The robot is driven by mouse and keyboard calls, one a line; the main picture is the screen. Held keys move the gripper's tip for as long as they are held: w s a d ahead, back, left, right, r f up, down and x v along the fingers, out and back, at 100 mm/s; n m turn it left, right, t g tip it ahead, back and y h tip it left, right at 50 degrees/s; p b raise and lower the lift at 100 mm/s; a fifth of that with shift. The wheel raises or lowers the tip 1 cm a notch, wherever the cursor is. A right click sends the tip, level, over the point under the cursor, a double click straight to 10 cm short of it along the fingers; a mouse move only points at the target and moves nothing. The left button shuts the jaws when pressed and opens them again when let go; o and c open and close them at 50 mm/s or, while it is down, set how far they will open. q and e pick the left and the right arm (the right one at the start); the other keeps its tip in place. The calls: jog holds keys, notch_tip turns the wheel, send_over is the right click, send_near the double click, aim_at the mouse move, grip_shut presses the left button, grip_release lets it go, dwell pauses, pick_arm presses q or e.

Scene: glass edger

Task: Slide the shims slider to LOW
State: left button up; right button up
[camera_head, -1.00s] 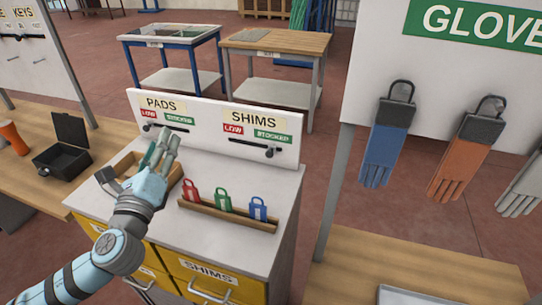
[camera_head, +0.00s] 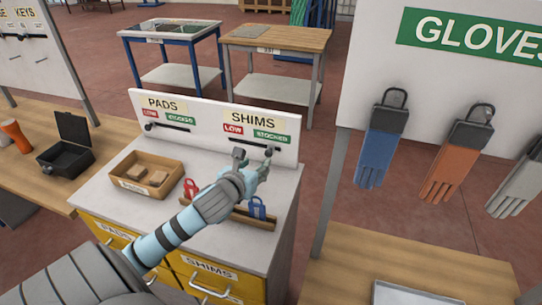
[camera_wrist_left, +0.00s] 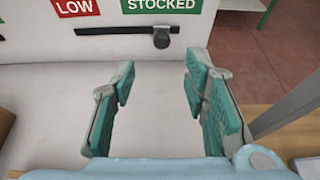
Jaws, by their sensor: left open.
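The shims slider's black knob (camera_head: 268,152) sits at the right end of its slot, under the green STOCKED label (camera_head: 271,137). The red LOW label (camera_head: 233,130) is to its left. In the left wrist view the knob (camera_wrist_left: 161,38) is ahead of my gripper, on the white panel. My left gripper (camera_head: 254,163) is open and empty, its fingers pointing at the panel just below the slot. In the left wrist view the fingers (camera_wrist_left: 157,82) are spread wide, with the knob beyond the gap between them. My right gripper is not in view.
The pads slider knob (camera_head: 149,127) sits at the left end of its slot. Gloves (camera_head: 378,150) hang at the right.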

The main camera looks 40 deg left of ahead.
aim_at(268, 154)
pick_arm(q)
jog(key=x, duration=0.9)
jog(key=shift+w, duration=0.4)
grip_shut()
